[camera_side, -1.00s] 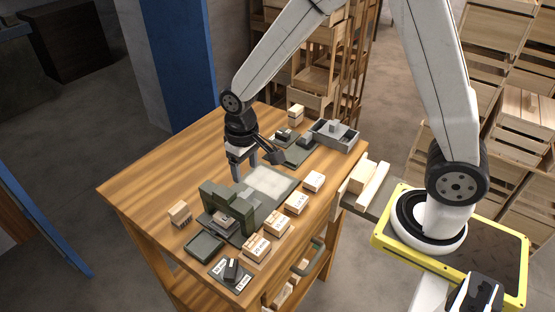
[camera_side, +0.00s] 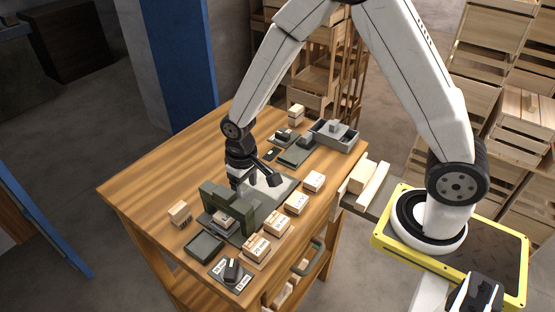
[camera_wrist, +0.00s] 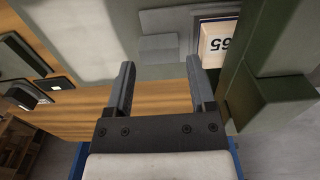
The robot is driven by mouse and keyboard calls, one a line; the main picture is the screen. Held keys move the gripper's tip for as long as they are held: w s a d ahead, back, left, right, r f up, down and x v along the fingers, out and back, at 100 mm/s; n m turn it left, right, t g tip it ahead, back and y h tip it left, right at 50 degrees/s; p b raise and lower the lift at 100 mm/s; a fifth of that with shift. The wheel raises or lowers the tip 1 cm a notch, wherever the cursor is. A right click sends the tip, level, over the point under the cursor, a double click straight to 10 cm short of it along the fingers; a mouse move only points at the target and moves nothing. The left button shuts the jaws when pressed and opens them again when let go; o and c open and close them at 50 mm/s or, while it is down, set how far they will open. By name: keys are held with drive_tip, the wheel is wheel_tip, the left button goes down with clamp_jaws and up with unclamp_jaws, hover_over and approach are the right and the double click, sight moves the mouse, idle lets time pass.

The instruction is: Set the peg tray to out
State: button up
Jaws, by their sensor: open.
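The peg tray cannot be told for certain. A grey plate (camera_wrist: 165,20) with a raised grey block (camera_wrist: 160,47) shows in the wrist view and may be it. A wooden piece (camera_wrist: 215,42) marked with digits lies in a framed spot beside it. In the side view a dark green frame (camera_side: 229,208) stands over a low grey part on the table. My gripper (camera_side: 245,182) is low behind this frame, its tips partly hidden. In the wrist view my gripper (camera_wrist: 160,70) is open and empty, with the grey block just beyond and between its fingertips.
The green frame's post (camera_wrist: 265,100) is close to the right finger. A pale panel (camera_side: 268,186), a dark green tray (camera_side: 205,247), a dial switch (camera_side: 231,270) and labelled wooden blocks (camera_side: 257,248) surround the spot. The table's left side (camera_side: 150,185) is clear.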

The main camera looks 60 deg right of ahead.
drive_tip(key=shift+f, duration=1)
clamp_jaws()
